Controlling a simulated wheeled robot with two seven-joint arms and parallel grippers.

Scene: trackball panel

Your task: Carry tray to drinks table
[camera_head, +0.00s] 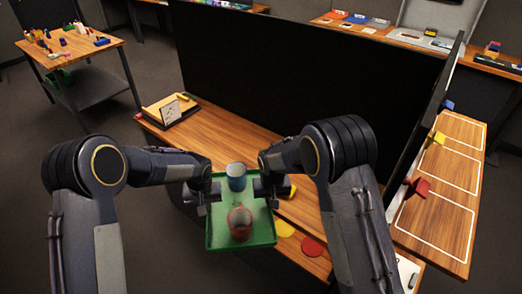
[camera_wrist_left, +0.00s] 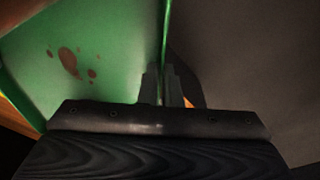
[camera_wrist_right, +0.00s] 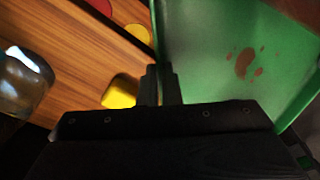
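The green tray (camera_head: 262,240) is level between my two arms, in front of the wooden desk's edge. My left gripper (camera_head: 205,197) is shut on its left rim, and the left wrist view shows the rim (camera_wrist_left: 166,35) between the fingers (camera_wrist_left: 160,85). My right gripper (camera_head: 265,190) is shut on the right rim, also seen in the right wrist view (camera_wrist_right: 160,85). A reddish round shape (camera_head: 240,224) is nearer me; both wrist views show brown-red blotches (camera_wrist_left: 68,62) on the tray floor there.
A black partition (camera_head: 300,75) stands behind the desk (camera_head: 222,131). Yellow (camera_head: 284,228) and red (camera_head: 312,246) discs and a yellow block (camera_wrist_right: 120,92) lie right of the tray. A glass-like object (camera_wrist_right: 22,80) is near. A cluttered table (camera_head: 75,50) stands far left, with open floor between.

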